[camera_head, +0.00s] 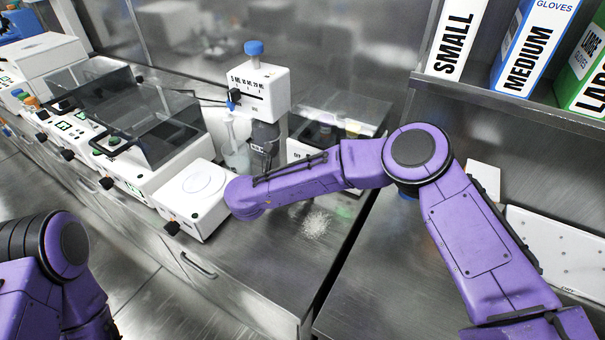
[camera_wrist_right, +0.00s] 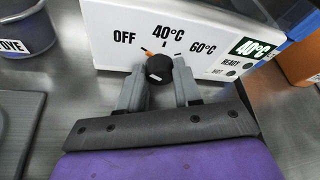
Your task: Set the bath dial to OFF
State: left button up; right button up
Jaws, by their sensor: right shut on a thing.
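The bath dial (camera_wrist_right: 160,69) is a black knob on the white front panel (camera_wrist_right: 112,30), seen in the right wrist view. The panel is marked OFF, 40°C and 60°C from left to right. An orange pointer (camera_wrist_right: 147,53) at the knob points up and left, between OFF and 40°C. My right gripper (camera_wrist_right: 160,82) has one grey finger on each side of the knob and is shut on it. In the head view my right arm reaches left over the bench, and its gripper is hidden there. My left gripper is out of view.
A green-framed 40°C display (camera_wrist_right: 249,48) is right of the dial. A cup labelled DYE (camera_wrist_right: 27,30) and a grey plate (camera_wrist_right: 20,120) lie left. In the head view, a white dispenser (camera_head: 262,88) stands behind my right forearm, and white powder (camera_head: 317,223) lies on the bench.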

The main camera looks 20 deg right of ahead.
dwell(0.4)
jog(key=o, duration=1)
jog(key=shift+o, duration=0.2)
jog(key=b+v, duration=0.2)
jog(key=v, duration=0.8)
jog(key=shift+s+a, duration=0.1)
jog(key=shift+a, duration=0.25)
